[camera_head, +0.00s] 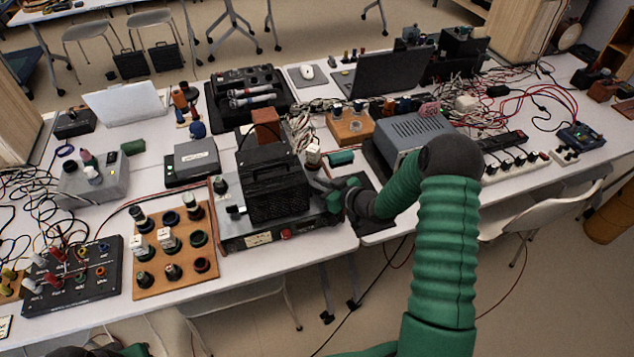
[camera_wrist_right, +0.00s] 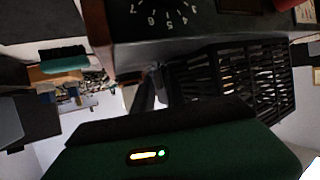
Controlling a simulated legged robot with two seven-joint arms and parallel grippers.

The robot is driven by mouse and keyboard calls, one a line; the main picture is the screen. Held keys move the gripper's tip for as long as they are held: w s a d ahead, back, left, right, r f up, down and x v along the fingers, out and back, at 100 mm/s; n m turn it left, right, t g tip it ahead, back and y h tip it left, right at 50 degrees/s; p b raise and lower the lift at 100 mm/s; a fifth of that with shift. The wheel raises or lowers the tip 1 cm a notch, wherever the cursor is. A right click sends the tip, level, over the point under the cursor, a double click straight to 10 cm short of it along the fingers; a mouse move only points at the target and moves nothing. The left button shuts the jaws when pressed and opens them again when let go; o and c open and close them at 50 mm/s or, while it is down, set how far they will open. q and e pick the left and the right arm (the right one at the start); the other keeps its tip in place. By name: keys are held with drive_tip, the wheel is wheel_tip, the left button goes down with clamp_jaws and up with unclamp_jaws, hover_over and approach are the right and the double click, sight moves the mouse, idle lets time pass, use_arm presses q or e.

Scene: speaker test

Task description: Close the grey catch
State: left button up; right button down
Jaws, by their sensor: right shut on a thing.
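A black speaker box with a slatted grille (camera_head: 272,186) sits on a grey test unit (camera_head: 262,238) near the table's front edge. My right gripper (camera_head: 326,188) reaches in from the right and is shut at the right side of the box. It appears to hold the grey catch, which its fingers mostly hide; I cannot make out the catch's position. In the right wrist view, the fingers (camera_wrist_right: 148,98) are beside the black grille (camera_wrist_right: 232,82) and a dark unit with a numbered dial (camera_wrist_right: 165,22).
A wooden board with several knobs (camera_head: 148,284) stands just left of the unit. Loose cables cover much of the table's right and left parts.

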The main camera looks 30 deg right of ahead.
drive_tip(key=n+g+y+p, duration=0.1)
drive_tip(key=n+y, duration=0.2)
drive_tip(key=shift+d, duration=0.15)
drive_tip(key=shift+f+n+g+y, duration=0.1)
drive_tip(key=shift+n+g+y, duration=0.5)
drive_tip(key=shift+n+y, duration=0.3)
drive_tip(key=shift+f+n+g+y, duration=0.1)
drive_tip(key=shift+n+g+y, duration=0.3)
drive_tip(key=shift+n+y, duration=0.1)
drive_tip(key=shift+n+g+y+b, duration=0.4)
drive_tip(key=shift+b, duration=0.25)
drive_tip(key=n+g+y+b, duration=0.2)
drive_tip(key=n+g+b, duration=0.1)
drive_tip(key=b, duration=0.2)
drive_tip(key=shift+f+n+y, duration=0.15)
drive_tip(key=shift+n+y, duration=0.15)
drive_tip(key=shift+r+n+g+y+b, duration=0.35)
drive_tip(key=shift+n+g+b, duration=0.35)
drive_tip(key=shift+g+b, duration=0.15)
drive_tip(key=shift+r, duration=0.1)
